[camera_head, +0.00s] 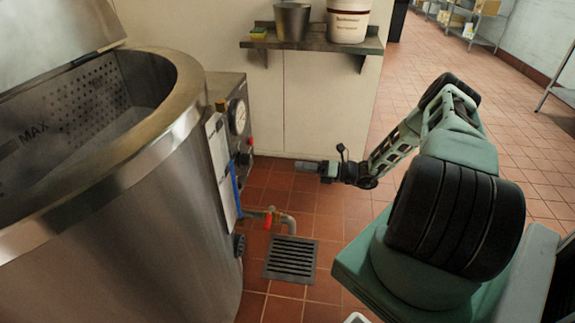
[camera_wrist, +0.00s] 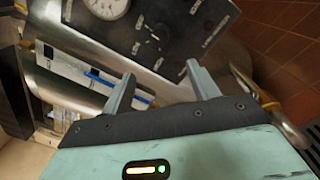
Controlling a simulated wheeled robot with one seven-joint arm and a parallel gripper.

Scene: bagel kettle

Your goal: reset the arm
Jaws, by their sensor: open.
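My arm reaches out from the lower right in the head view. My gripper (camera_head: 308,166) is at its far end, in front of the low wall and to the right of the kettle's control panel. In the wrist view my gripper (camera_wrist: 160,82) shows two grey fingers spread apart with nothing between them. The fingers appear apart from the panel.
A large steel kettle (camera_head: 110,240) with its lid raised fills the left. A drain valve pipe (camera_head: 282,218) sticks out low over a floor grate (camera_head: 291,259). A wall shelf (camera_head: 312,41) holds a metal pot (camera_head: 292,21) and a white bucket (camera_head: 348,20). Tiled floor is free at right.

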